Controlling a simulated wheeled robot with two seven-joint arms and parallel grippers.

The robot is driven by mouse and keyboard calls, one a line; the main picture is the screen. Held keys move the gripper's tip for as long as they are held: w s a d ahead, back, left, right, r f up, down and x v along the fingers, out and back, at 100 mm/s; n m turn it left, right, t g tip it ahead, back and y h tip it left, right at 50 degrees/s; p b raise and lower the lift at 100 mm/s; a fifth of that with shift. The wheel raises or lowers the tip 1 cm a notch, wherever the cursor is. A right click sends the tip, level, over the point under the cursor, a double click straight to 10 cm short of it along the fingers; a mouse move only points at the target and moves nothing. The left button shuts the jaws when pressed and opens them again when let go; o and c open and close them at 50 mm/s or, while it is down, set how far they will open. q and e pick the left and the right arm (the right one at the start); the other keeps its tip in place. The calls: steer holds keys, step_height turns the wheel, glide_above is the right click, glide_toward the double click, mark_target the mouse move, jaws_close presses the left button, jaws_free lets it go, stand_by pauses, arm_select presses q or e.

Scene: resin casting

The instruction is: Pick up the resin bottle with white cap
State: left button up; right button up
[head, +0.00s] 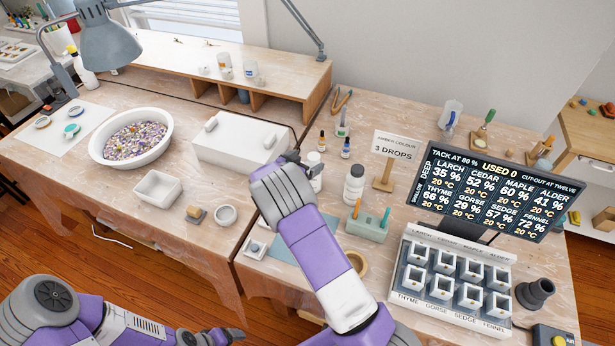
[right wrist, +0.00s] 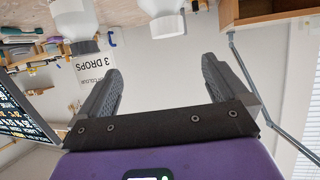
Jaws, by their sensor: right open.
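A white bottle with a white cap (head: 315,164) stands on the table in the head view, partly hidden behind my right gripper (head: 300,164). In the right wrist view, which is upside down, this bottle (right wrist: 163,8) shows at the top, beyond the two spread fingers of the right gripper (right wrist: 160,80). The fingers are open and empty, with the bottle roughly in line with the gap. A second white bottle with a grey cap (head: 354,186) stands to its right; it also shows in the right wrist view (right wrist: 76,18). My left gripper (head: 215,337) is low at the bottom edge.
A sign reading 3 DROPS (head: 395,147) stands behind the grey-capped bottle. Small dropper bottles (head: 346,148) are close behind. A white box (head: 240,142) is left of the right gripper. A green holder (head: 368,225) and a tape roll (head: 355,263) are in front.

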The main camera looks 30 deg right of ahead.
steer(key=b, duration=0.7)
glide_toward(316, 182)
steer(key=w+d+r, duration=0.2)
steer(key=w+d, duration=0.1)
steer(key=w, duration=0.2)
steer(key=f+b, duration=0.3)
steer(key=shift+s+f+b, duration=0.25)
steer(key=shift+s+b, duration=0.05)
steer(key=shift+b, duration=0.1)
steer(key=b+x, duration=0.2)
steer(key=x, duration=0.5)
steer(key=shift+w+d, duration=0.2)
arm_select(q)
step_height(316, 182, down, 15)
steer(key=w, duration=0.1)
steer(key=shift+w, duration=0.2)
arm_select(e)
steer(key=shift+r, duration=0.1)
steer(key=c, duration=1.3)
